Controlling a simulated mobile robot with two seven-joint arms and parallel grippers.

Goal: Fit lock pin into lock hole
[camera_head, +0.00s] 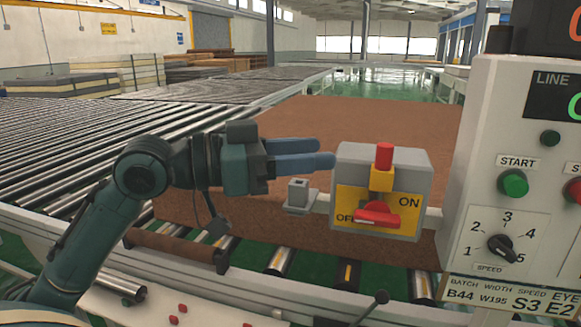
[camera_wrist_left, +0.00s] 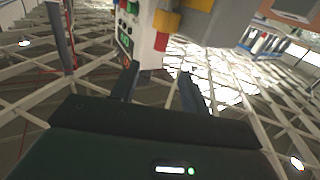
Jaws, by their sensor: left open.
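A red pin (camera_head: 384,156) stands upright at a yellow block (camera_head: 381,179) on the front of a grey switch box (camera_head: 345,170). Whether the pin sits in a hole there cannot be seen. Below it, a red rotary handle (camera_head: 377,214) lies nearly level on the yellow ON/OFF plate (camera_head: 410,222). My left gripper (camera_head: 322,154) is open and empty, its fingers pointing right, left of the pin near the box's upper left. In the left wrist view, the red pin (camera_wrist_left: 161,42) and yellow block (camera_wrist_left: 166,21) show beyond the open fingers (camera_wrist_left: 158,76). My right gripper is not in view.
A small grey bracket (camera_head: 298,195) stands left of the switch box. A control panel (camera_head: 475,130) with buttons and a dial is close on the right. A brown sheet (camera_head: 350,118) lies on the roller conveyor (camera_head: 60,150) behind.

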